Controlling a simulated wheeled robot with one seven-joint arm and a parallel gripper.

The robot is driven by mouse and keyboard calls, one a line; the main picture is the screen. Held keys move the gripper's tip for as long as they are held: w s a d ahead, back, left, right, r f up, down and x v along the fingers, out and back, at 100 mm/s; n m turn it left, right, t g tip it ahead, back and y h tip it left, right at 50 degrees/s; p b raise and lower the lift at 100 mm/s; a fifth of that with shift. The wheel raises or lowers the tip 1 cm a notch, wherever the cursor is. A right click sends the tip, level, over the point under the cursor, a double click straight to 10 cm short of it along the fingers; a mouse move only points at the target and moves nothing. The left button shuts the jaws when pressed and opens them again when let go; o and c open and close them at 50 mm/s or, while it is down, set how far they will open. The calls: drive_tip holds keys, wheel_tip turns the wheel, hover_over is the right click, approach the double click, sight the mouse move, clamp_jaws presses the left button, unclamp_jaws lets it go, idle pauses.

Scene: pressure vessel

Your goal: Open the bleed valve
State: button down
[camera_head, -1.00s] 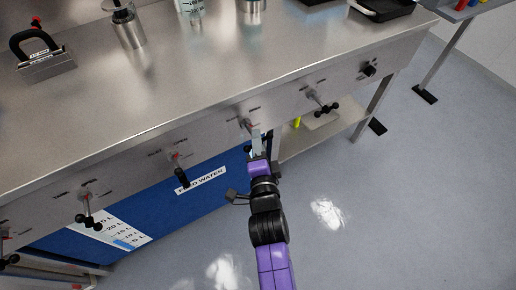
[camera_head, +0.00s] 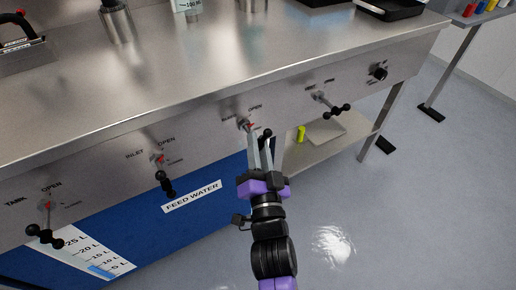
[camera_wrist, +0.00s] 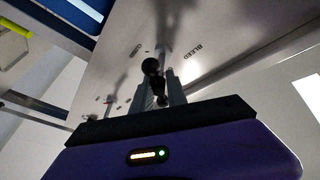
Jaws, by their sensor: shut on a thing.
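The bleed valve (camera_head: 245,125) is on the front panel of the steel bench, with a red mark at its pivot and an OPEN label to its upper right. Its black ball-ended handle (camera_head: 267,133) shows at my fingertips. In the wrist view the BLEED label is on the panel, and the handle's black balls (camera_wrist: 151,66) sit between the fingers. My gripper (camera_head: 260,142) reaches up from below and is shut on the handle; it also shows in the wrist view (camera_wrist: 161,88). The fingers partly hide the handle.
Similar valves, the inlet valve (camera_head: 162,172) and tank valve (camera_head: 46,222), lie left; another valve (camera_head: 328,104) and a knob (camera_head: 379,72) lie right. A blue feed water tank (camera_head: 150,215) and a lower shelf (camera_head: 330,136) are under the bench.

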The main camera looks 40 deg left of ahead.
drive_tip(key=n, duration=0.1)
drive_tip(key=n+y, duration=0.1)
drive_tip(key=f+n+p, duration=0.1)
drive_tip(key=shift+w+d+n+y, duration=0.3)
drive_tip(key=shift+d+n, duration=0.05)
drive_tip(key=shift+n, duration=0.05)
drive_tip(key=shift+w+r+n+g+y+p, duration=0.1)
drive_tip(key=shift+n+g+y, duration=0.25)
drive_tip(key=shift+n, duration=0.6)
drive_tip(key=shift+s+f+n+g+y+p, duration=0.1)
drive_tip(key=shift+n+y, duration=0.4)
drive_tip(key=shift+n, duration=0.5)
drive_tip(key=shift+w+r+n+g+y+p, duration=0.1)
drive_tip(key=shift+n+g+y, duration=0.25)
drive_tip(key=shift+n, duration=0.6)
drive_tip(key=shift+r, duration=0.1)
drive_tip(key=c, duration=1.5)
unclamp_jaws()
drive_tip(key=shift+o, duration=0.2)
drive_tip(key=shift+a+r, duration=0.1)
drive_tip(key=shift+y, duration=0.3)
drive_tip(key=shift+s, duration=0.25)
